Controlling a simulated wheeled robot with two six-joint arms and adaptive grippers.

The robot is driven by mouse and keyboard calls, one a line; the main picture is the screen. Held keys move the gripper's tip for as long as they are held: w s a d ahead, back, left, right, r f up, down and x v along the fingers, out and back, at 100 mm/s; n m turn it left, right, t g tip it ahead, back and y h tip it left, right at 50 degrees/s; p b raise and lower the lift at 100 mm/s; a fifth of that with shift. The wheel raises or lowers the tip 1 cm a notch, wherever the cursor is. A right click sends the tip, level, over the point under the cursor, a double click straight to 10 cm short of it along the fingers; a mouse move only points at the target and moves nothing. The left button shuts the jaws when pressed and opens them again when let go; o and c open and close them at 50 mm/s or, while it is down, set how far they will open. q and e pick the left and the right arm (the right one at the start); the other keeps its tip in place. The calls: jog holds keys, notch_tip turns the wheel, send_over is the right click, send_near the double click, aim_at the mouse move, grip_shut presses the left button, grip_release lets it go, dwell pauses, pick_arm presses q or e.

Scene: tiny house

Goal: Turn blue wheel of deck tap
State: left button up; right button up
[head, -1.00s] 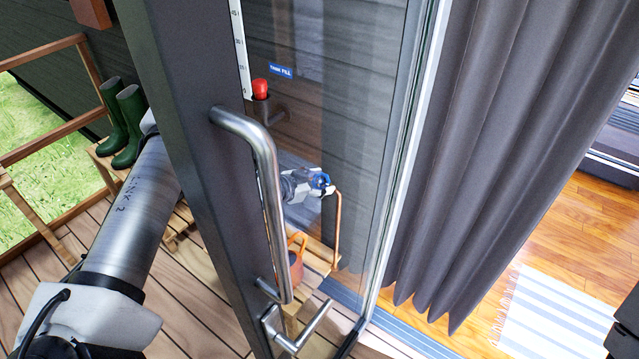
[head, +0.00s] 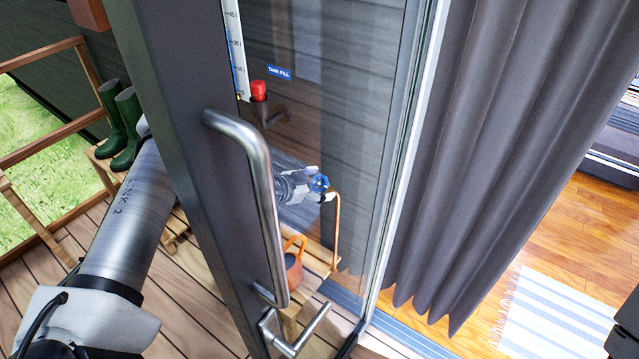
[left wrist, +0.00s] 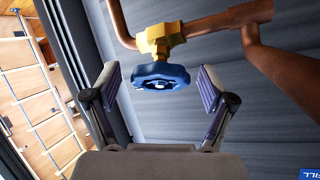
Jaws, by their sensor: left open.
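The blue wheel (head: 319,183) of the deck tap shows through the glass door in the head view. In the left wrist view the blue wheel (left wrist: 161,77) sits under a brass valve body (left wrist: 160,40) on a copper pipe (left wrist: 215,22). My left gripper (left wrist: 160,84) is open, with one finger on each side of the wheel and a visible gap on both sides. In the head view my left gripper (head: 320,186) is at the wheel, partly blurred by the glass. My right gripper is not in view.
The glass door with its long steel handle (head: 265,190) stands between the head camera and the tap. A red-capped pipe (head: 259,90) is above the tap. Green boots (head: 125,125) are at left.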

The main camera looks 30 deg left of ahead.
pick_arm(q)
jog(key=v, duration=1.2)
dwell(0.9)
